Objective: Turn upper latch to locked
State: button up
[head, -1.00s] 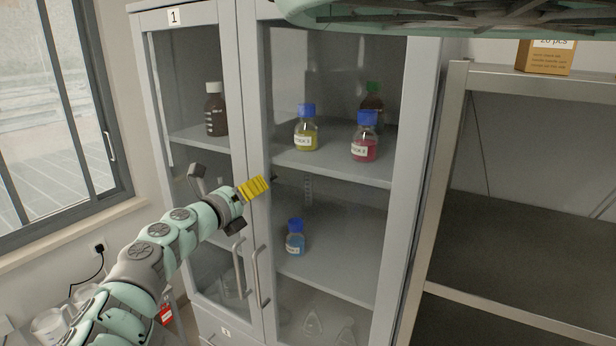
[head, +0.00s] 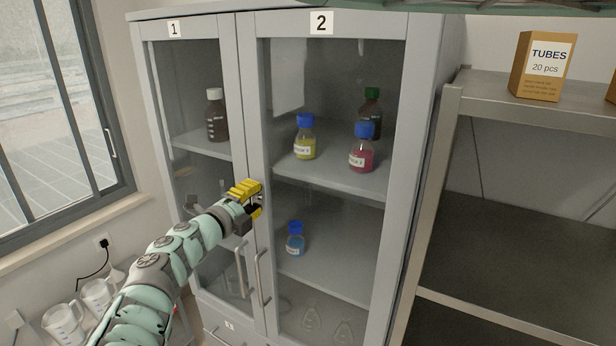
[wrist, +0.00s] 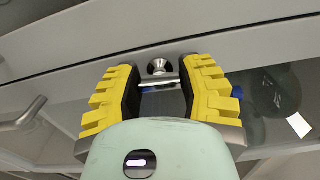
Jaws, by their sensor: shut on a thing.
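The upper latch shows in the wrist view as a small metal knob (wrist: 158,67) with a metal bar below it, at the door seam of the cabinet. My gripper (wrist: 158,80) has its yellow-padded fingers on either side of the latch and is shut on it. In the head view my gripper (head: 257,199) is at the seam between door 1 (head: 229,55) and door 2 (head: 412,100), above the two door handles. The fingers largely hide the latch in the head view. Both doors look closed.
Vertical handles (head: 262,276) stick out below my gripper. A metal rack (head: 437,200) with a TUBES box (head: 541,68) stands right. A window (head: 60,90) is left.

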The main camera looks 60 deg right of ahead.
jog(key=shift+n, duration=0.6)
jog(key=o, duration=1.2)
jog(key=a, duration=0.8)
jog(key=s+a, duration=0.1)
jog(key=a, duration=0.3)
